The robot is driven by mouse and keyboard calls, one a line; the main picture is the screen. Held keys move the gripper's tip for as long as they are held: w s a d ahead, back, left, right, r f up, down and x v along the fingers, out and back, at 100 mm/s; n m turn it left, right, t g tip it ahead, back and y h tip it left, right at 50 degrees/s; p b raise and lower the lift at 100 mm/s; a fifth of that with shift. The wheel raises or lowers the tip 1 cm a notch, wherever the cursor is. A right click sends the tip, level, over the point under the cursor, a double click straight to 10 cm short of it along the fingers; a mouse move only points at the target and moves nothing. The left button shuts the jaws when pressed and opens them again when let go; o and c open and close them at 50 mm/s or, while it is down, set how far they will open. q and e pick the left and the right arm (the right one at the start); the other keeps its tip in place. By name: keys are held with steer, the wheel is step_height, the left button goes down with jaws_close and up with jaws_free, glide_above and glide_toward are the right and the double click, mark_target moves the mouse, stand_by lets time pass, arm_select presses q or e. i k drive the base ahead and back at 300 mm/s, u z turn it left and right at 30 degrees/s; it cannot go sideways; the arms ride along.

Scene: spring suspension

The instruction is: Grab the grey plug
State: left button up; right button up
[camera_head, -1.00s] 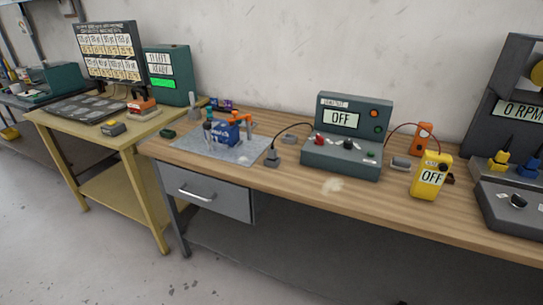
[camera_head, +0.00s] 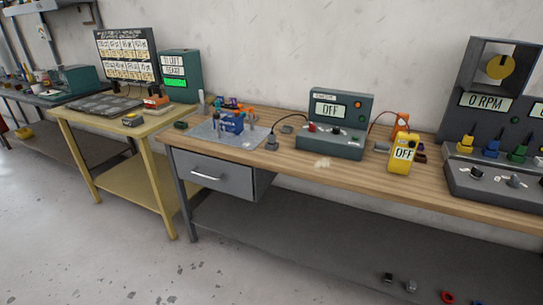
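A small grey plug-like piece (camera_head: 272,143) stands on the wooden bench, right of the light grey mat. A black cable rises from its top and curves right to the teal control box (camera_head: 335,145), whose display reads OFF. Two more dark and grey pieces (camera_head: 411,286) lie on the lower shelf. They are too small to tell what they are. Neither of my grippers is in view.
The wooden bench (camera_head: 300,170) has clear room along its front edge. A yellow meter (camera_head: 402,154) stands right of the control box. A grey drawer (camera_head: 213,176) hangs under the bench's left end. A yellow table (camera_head: 72,117) stands to the left.

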mark_target(272, 137)
steer(key=k, duration=0.6)
steer(key=z, duration=0.85)
steer(key=i, duration=0.65)
steer(key=z, duration=0.8)
steer(key=i, duration=0.85)
steer(key=u, duration=0.8)
steer(key=i, duration=0.65)
steer(key=u, duration=0.6)
